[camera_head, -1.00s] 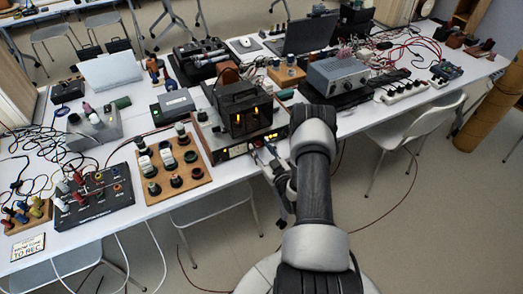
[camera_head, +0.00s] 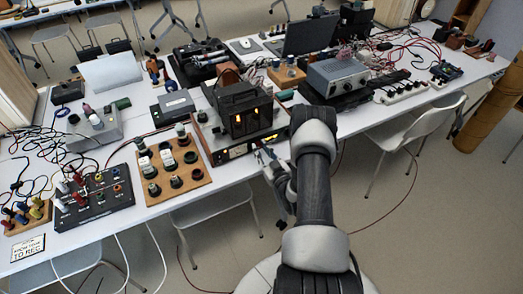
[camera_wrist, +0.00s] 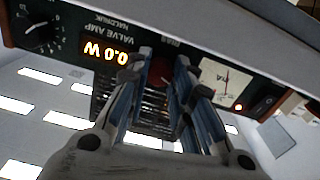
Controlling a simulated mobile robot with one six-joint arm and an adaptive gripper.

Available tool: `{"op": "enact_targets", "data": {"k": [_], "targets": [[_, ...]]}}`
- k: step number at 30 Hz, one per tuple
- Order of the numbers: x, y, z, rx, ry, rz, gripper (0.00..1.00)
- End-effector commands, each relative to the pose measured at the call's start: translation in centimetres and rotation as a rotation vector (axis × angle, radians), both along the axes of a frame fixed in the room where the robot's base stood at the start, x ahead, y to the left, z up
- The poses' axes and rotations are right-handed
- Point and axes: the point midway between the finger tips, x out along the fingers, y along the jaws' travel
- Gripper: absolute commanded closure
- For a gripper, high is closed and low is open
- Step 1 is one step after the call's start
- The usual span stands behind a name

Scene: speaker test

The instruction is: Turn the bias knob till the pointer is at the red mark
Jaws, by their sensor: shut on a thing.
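The valve amp (camera_head: 243,110) stands at the table's front edge in the head view, with two glowing orange lights. The wrist view shows its front panel upside down. The reddish bias knob (camera_wrist: 162,70) sits between the fingertips of my gripper (camera_wrist: 163,62), which is shut on it; the fingers partly cover the knob. My gripper also shows in the head view (camera_head: 266,155), at the amp's front. A white meter (camera_wrist: 224,80) marked mA is beside the knob. Its needle and any red mark are too small to read surely.
A black knob with a white scale (camera_wrist: 36,32) and an orange display reading 0.0 W (camera_wrist: 104,51) share the panel. A wooden board of knobs (camera_head: 170,163) stands left of the amp, and a grey instrument (camera_head: 337,73) right of it.

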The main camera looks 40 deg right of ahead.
Motion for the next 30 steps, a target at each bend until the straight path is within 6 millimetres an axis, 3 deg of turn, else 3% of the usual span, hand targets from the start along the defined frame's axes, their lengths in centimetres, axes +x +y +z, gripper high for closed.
{"op": "enact_targets", "data": {"k": [11, 30], "targets": [[-0.03, 0.02, -0.11, 0.151, -0.034, 0.000, 1.00], [-0.02, 0.04, -0.11, 0.730, -0.173, 0.000, 1.00]]}}
